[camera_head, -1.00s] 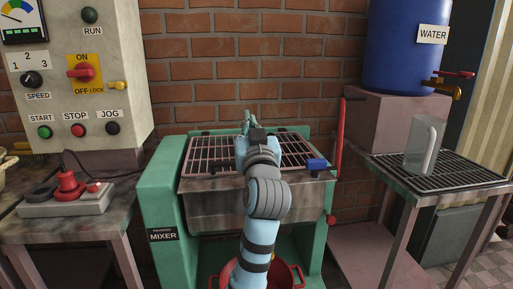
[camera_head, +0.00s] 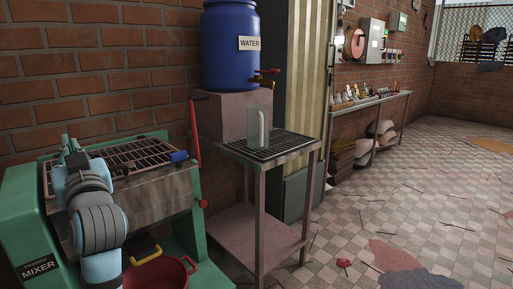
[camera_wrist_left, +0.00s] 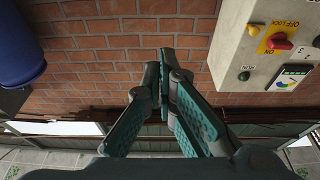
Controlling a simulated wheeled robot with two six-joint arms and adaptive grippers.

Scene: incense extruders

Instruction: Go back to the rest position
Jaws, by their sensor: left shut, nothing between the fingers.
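My left gripper (camera_head: 72,146) is shut and empty. It is raised in front of the green mixer (camera_head: 22,215) at the left of the head view, over the near part of its grate (camera_head: 130,152). In the left wrist view the fingers of my left gripper (camera_wrist_left: 163,75) meet at the tips with nothing between them, against a brick wall. My right gripper is not in view.
A blue water barrel (camera_head: 228,50) stands on a pink block (camera_head: 222,115). A clear jug (camera_head: 259,125) sits on a grated table (camera_head: 280,146). A red bucket (camera_head: 165,272) is below the mixer. The control panel (camera_wrist_left: 237,50) shows in the wrist view. The tiled floor at right is mostly open.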

